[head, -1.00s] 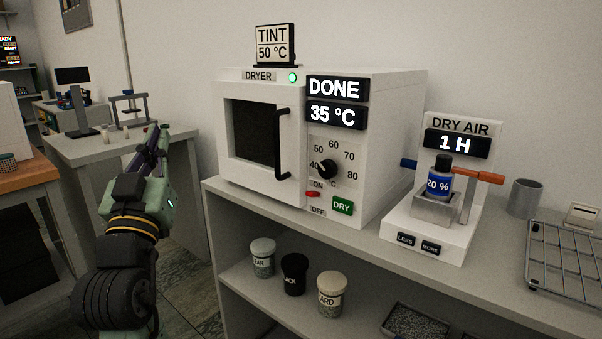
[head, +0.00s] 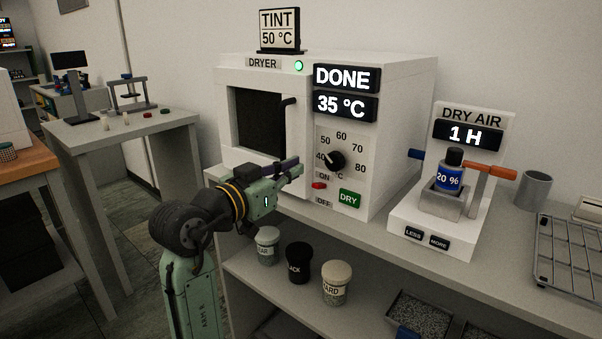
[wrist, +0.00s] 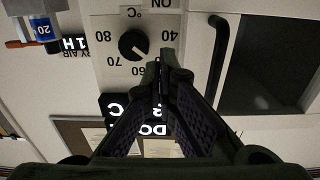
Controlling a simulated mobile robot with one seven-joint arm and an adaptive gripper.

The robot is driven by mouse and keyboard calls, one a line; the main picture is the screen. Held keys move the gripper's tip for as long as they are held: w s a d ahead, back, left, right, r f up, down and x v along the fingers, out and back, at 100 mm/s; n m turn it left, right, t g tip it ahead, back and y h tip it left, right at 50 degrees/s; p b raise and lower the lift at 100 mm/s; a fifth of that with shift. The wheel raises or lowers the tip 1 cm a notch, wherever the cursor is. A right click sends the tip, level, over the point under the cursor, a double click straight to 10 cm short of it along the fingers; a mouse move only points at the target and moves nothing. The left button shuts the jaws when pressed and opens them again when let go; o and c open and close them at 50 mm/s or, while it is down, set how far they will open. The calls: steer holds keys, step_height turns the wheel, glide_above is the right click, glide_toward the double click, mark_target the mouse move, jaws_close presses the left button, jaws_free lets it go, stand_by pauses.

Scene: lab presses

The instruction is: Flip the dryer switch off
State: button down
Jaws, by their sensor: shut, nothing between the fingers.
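The white dryer (head: 372,150) stands on the bench, its displays reading DONE and 35 °C. Its small red switch (head: 319,185) sits between the ON and OFF labels, under the temperature dial (head: 336,160), and appears close to ON. My gripper (head: 299,166) is shut and empty in front of the dryer, just left of and a little above the switch in the head view. In the wrist view, upside down, my shut fingers (wrist: 166,57) point towards the dial panel. The dial (wrist: 133,44) and part of the ON label show there, but the switch is out of view.
The dryer's dark door handle (wrist: 218,55) juts out near my fingers. A green DRY button (head: 349,199) is right of the switch. The dry air stand (head: 430,230) with a blue bottle is further right. Jars (head: 337,284) stand on the shelf below.

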mark_target(326, 152)
steer(key=p+x, duration=0.2)
steer(key=x, duration=0.6)
steer(key=shift+w+d+r, duration=0.1)
steer(key=shift+w+d, duration=0.15)
steer(key=shift+w, duration=0.05)
steer(key=shift+s+a+f+p, duration=0.1)
steer(key=shift+s+a+f, duration=0.05)
steer(key=shift+f, duration=0.5)
steer(key=shift+s+a+f+p, duration=0.1)
steer(key=shift+s+f, duration=0.05)
steer(key=shift+f, duration=0.55)
steer(key=shift+s+a+f+p, duration=0.1)
steer(key=shift+s+a+f, duration=0.1)
steer(key=shift+f, duration=0.55)
steer(key=shift+f+b, duration=0.1)
steer(key=shift+b, duration=0.75)
